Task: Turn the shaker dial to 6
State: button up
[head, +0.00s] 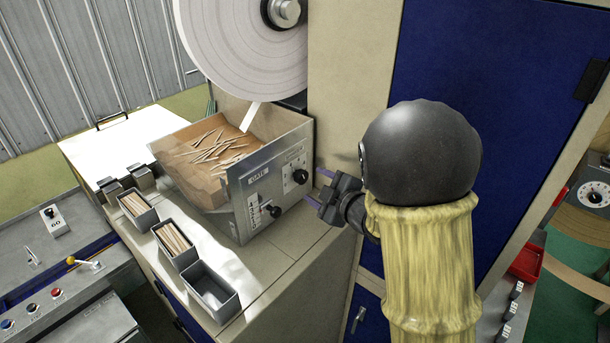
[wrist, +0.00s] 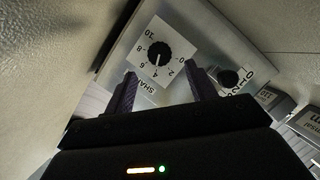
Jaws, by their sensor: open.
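The shaker dial (wrist: 158,55) is a round black knob on a white square plate marked 0 to 10, with part of a "SHA" label showing. Its small light mark seems to point toward 4. In the head view the dial (head: 300,176) is at the upper right of the metal box's front panel. My gripper (head: 316,187) is just in front of the panel, facing it. In the wrist view its two purple fingers (wrist: 160,75) are spread wide and empty, short of the dial on either side of it.
A second black knob (wrist: 228,78) sits close by the right finger; it also shows in the head view (head: 275,211). The metal box (head: 240,200) holds loose sticks. Small grey bins (head: 210,290) stand on the counter at left. A blue door (head: 490,90) is behind my arm.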

aim_at(303, 179)
jog(key=p+x, duration=0.2)
jog(key=x, duration=0.3)
jog(key=shift+w, duration=0.3)
jog(key=shift+w+a+f, duration=0.2)
jog(key=shift+a, duration=0.2)
jog(key=shift+s, duration=0.15)
jog(key=shift+c, duration=0.5)
jog(key=shift+d, duration=0.15)
jog(key=c, duration=0.9)
